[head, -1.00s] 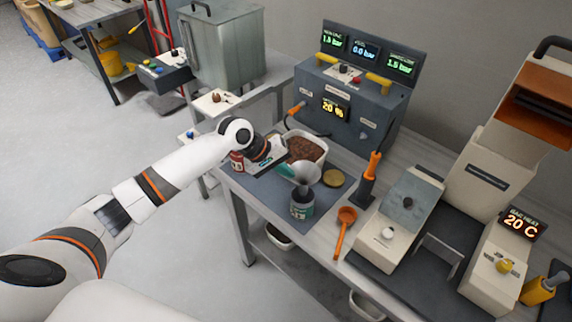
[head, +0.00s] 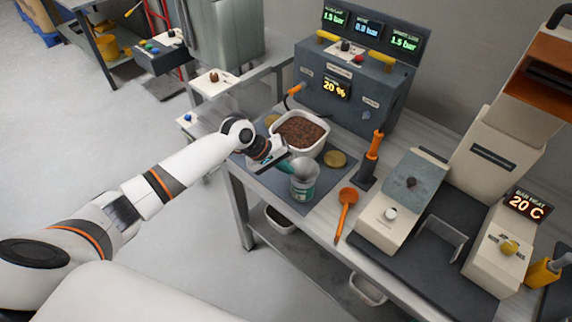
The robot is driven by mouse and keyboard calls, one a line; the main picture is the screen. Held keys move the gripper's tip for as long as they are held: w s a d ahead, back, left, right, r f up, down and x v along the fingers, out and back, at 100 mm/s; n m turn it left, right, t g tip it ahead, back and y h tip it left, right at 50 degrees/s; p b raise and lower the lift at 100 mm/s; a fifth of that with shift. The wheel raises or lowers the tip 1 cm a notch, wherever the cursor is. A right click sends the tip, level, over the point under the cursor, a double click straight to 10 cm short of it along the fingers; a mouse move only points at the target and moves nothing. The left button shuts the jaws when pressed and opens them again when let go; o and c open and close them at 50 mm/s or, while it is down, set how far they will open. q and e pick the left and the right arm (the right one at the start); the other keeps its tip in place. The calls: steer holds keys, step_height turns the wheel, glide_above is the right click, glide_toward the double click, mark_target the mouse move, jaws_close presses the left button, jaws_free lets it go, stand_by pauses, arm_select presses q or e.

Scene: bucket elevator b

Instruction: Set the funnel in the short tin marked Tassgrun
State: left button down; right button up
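The grey metal funnel (head: 305,167) is at the mouth of a short tin (head: 302,188) with a pale and teal label, on the dark mat. Its wide mouth faces up and its lower part is hidden. I cannot tell whether it rests fully on the rim, and the label is too small to read. My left gripper (head: 284,164) reaches in from the left, low over the mat, and appears shut on the funnel's left side. The fingertips are small and partly hidden. My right gripper is not in view.
A white tub (head: 302,132) of brown granules stands behind the funnel, with a round brass-coloured lid (head: 336,159) to its right. An orange scoop (head: 346,206) lies right of the tin. An orange-handled tool (head: 372,155) stands in a dark holder. A grey gauge box (head: 355,85) stands behind.

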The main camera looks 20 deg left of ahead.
arm_select(q)
steer(key=shift+f, duration=0.15)
steer(key=c, duration=1.6)
jaws_free()
step_height(320, 180, up, 8)
steer(key=p, duration=0.8)
steer(key=shift+p, duration=0.3)
